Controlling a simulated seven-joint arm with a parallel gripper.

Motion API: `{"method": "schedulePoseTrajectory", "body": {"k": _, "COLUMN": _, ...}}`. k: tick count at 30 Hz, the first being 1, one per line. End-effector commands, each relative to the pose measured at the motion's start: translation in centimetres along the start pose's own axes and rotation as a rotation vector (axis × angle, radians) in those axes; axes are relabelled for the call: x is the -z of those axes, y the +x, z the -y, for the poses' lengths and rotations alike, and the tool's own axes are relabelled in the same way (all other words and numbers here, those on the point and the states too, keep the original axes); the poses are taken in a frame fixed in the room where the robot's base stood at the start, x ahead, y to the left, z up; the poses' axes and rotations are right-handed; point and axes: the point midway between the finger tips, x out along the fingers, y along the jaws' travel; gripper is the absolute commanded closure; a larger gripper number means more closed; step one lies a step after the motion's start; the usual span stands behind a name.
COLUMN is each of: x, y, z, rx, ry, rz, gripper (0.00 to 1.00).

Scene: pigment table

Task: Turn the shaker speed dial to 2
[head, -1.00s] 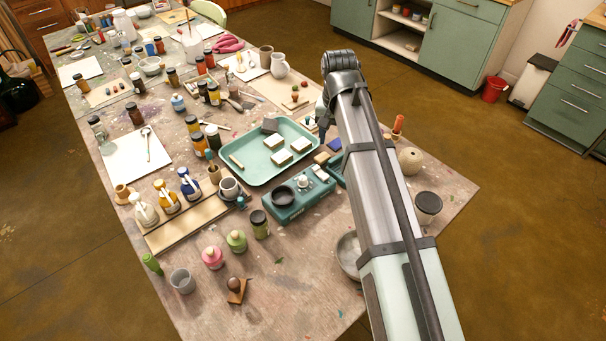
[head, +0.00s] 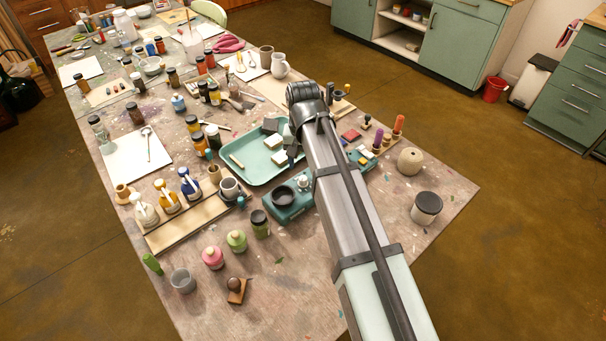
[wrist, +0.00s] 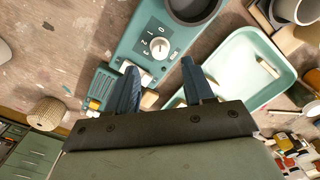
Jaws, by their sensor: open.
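The teal shaker (head: 280,212) stands on the table in front of the tray, with a dark round cup on its left part; my arm hides its right end in the head view. Its white speed dial (head: 303,182) shows beside my arm. In the wrist view the dial (wrist: 159,48) sits on the teal panel with printed numbers, 0, 1 and 2 among them, around its upper left side. I cannot tell surely which number it points to. My gripper (wrist: 159,66) is open and empty, its blue-grey fingers pointing toward the shaker, the dial just beyond the gap between the tips.
A teal tray (head: 236,178) with pale blocks lies right behind the shaker. A teal rack (wrist: 102,85) is beside the left finger in the wrist view. Pump bottles (head: 167,197) and jars (head: 236,241) crowd the left.

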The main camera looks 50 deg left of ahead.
Motion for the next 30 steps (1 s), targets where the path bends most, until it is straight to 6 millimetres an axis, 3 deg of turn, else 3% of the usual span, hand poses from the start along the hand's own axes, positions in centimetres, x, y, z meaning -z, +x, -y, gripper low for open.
{"method": "schedulePoseTrajectory", "body": {"k": 6, "x": -0.1, "y": 3.3, "z": -0.1, "rx": -0.001, "ry": 0.000, "rz": 0.002, "gripper": 0.48}}
{"method": "schedulePoseTrajectory", "body": {"k": 12, "x": 0.0, "y": 5.1, "z": 0.0, "rx": 0.000, "ry": 0.001, "rz": 0.001, "gripper": 0.48}}
{"method": "schedulePoseTrajectory", "body": {"k": 26, "x": 0.0, "y": 5.8, "z": 0.0, "rx": 0.000, "ry": 0.001, "rz": -0.001, "gripper": 0.48}}
{"method": "schedulePoseTrajectory", "body": {"k": 30, "x": 0.0, "y": 5.8, "z": 0.0, "rx": 0.000, "ry": 0.001, "rz": 0.000, "gripper": 0.60}}
